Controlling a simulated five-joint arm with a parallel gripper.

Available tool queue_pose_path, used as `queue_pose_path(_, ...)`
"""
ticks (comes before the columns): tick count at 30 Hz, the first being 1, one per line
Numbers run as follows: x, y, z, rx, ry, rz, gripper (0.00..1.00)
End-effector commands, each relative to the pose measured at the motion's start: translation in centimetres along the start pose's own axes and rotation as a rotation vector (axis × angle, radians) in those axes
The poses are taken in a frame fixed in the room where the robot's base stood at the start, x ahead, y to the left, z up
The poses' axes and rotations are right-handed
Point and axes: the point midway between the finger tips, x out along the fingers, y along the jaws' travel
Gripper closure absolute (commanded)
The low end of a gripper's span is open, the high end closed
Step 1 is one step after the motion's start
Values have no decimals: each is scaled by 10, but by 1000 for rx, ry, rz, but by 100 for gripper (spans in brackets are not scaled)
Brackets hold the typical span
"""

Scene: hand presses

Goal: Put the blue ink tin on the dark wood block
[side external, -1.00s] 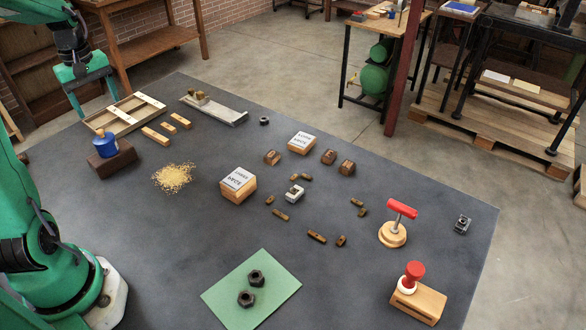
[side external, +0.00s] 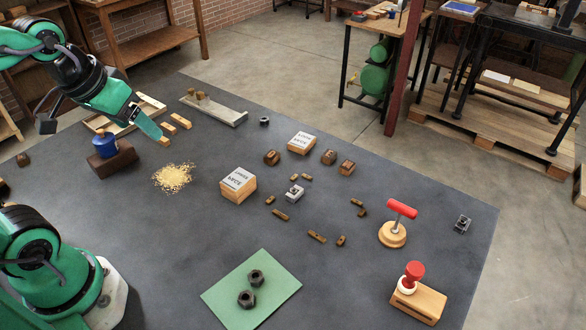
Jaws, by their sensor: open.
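The blue ink tin (side external: 106,146) stands upright on top of the dark wood block (side external: 118,162) at the left of the dark mat. My gripper (side external: 157,136) is up and to the right of the tin, apart from it, near the small light wood strips. Its jaws are open and I see nothing held in them. One finger mostly hides the other from this side.
A wooden frame tray (side external: 98,122) lies behind the tin, partly hidden by my arm. Light wood strips (side external: 180,121) and a pile of yellow grains (side external: 173,178) lie to the right. A green sheet (side external: 225,300) with two dark nuts is at the front.

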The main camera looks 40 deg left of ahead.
Motion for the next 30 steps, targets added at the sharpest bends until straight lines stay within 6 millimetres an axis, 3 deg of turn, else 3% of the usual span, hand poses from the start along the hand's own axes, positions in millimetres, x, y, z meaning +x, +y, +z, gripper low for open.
queue_pose_path(3,-3,13,13,96,33,28,28)
queue_pose_path(9,-5,20,22,161,52,45,28)
queue_pose_path(30,-4,20,22,161,52,45,28)
